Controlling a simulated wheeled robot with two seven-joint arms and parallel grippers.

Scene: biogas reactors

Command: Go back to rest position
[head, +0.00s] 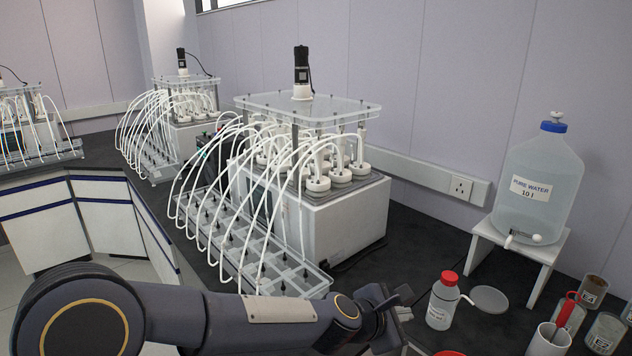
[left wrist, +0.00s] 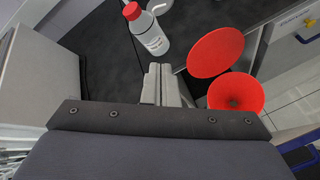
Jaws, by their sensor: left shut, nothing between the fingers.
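My left arm reaches in from the left across the lower part of the head view. Its gripper (head: 402,310) is at the bench's front edge, just left of a white wash bottle with a red cap (head: 440,303). In the left wrist view the gripper (left wrist: 160,72) has its two fingers together with nothing between them. The bottle also shows there, standing beyond the fingertips (left wrist: 148,30). It stands apart from the fingers. My right gripper is not in view.
A reactor unit (head: 345,225) with a row of tubed bottles stands behind my arm. A pure water jug (head: 538,185) sits on a white stand at right. Labelled cans (head: 605,333) and a white cup (head: 548,342) stand lower right.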

